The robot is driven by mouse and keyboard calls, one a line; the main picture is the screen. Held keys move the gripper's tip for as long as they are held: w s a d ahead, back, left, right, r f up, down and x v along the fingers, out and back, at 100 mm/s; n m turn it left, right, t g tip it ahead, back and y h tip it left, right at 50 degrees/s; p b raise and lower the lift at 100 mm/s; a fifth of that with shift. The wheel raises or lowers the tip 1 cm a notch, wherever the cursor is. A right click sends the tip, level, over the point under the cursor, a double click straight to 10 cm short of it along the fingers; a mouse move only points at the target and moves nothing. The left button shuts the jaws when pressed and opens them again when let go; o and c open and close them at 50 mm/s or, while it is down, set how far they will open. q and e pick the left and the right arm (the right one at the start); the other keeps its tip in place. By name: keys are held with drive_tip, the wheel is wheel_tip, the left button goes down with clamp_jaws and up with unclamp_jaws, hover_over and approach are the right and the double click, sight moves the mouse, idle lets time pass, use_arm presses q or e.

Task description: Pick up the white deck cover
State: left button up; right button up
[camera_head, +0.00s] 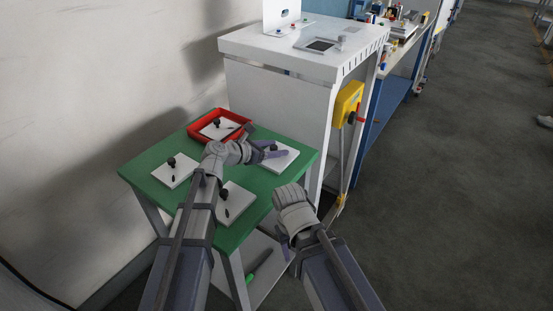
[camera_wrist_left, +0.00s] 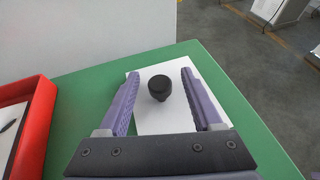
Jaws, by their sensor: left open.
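Several white plates with black knobs, which look alike as deck covers, are on the green table. One white deck cover (camera_head: 288,159) lies flat at the table's right side; it also shows in the left wrist view (camera_wrist_left: 165,115). My left gripper (camera_head: 270,150) is over this plate. In the left wrist view its open purple fingers (camera_wrist_left: 160,85) stand on either side of the black knob (camera_wrist_left: 160,88), with gaps on both sides. My right gripper (camera_head: 285,247) hangs in front of the table's right edge, its fingertips mostly hidden.
Other white plates lie at the table's left (camera_head: 174,171) and front (camera_head: 236,207), and one (camera_head: 220,129) is in a red tray (camera_head: 200,137) at the back. The green table (camera_head: 140,170) adjoins a white cabinet (camera_head: 280,100) and a wall. A green-handled tool (camera_head: 250,277) lies on the lower shelf.

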use_arm(q)
drive_tip(key=shift+c, duration=0.3)
clamp_jaws()
idle(0.4)
